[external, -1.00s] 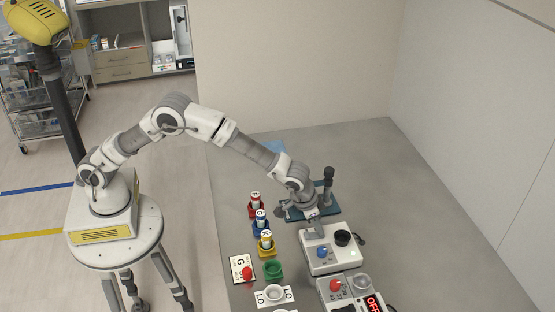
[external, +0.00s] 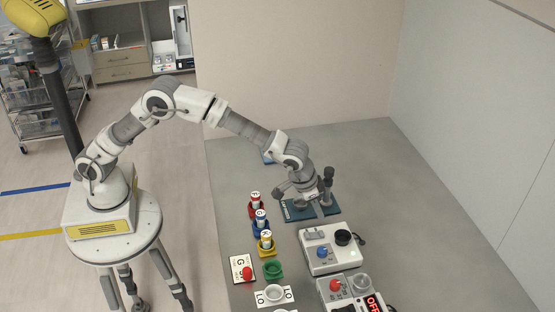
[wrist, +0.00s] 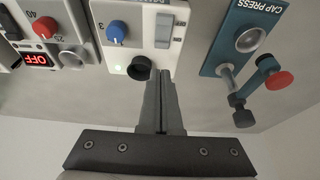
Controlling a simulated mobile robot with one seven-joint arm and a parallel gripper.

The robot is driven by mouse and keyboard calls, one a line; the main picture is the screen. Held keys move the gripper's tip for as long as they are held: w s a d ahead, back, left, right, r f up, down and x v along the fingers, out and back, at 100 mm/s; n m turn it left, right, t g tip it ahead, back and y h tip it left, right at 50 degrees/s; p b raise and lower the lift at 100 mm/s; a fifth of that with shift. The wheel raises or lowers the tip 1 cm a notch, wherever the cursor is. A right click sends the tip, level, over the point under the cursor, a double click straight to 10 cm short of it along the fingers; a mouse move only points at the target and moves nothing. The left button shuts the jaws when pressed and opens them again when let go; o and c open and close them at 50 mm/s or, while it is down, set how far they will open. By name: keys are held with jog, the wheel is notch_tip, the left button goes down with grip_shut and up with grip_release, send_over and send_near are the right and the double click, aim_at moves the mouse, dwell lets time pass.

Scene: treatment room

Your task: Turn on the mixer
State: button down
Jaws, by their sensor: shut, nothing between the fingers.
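The mixer is a white box (external: 323,262) on the table. It has a blue knob (wrist: 117,31), a black cup (wrist: 139,68) and a grey rocker switch (wrist: 165,30) beside a "POWER" label. A small green-white light (wrist: 118,68) glows on its panel. My gripper (wrist: 161,78) is shut and empty, with its fingertips near the black cup in the wrist view. In the external view my gripper is raised behind the mixer, over the cap press, apart from the switch. The fingertips are hard to make out there.
A blue cap press (wrist: 232,35) with a red-ended handle stands beside the mixer. On its other side is a device with a red knob (wrist: 45,27) and a display reading OFF (wrist: 36,59). Several coloured vial holders (external: 266,253) stand left. The table's right side is clear.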

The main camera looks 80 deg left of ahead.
notch_tip(320, 180, up, 7)
jog(key=shift+s+r, duration=0.15)
jog(key=shift+s, duration=0.15)
dwell(0.4)
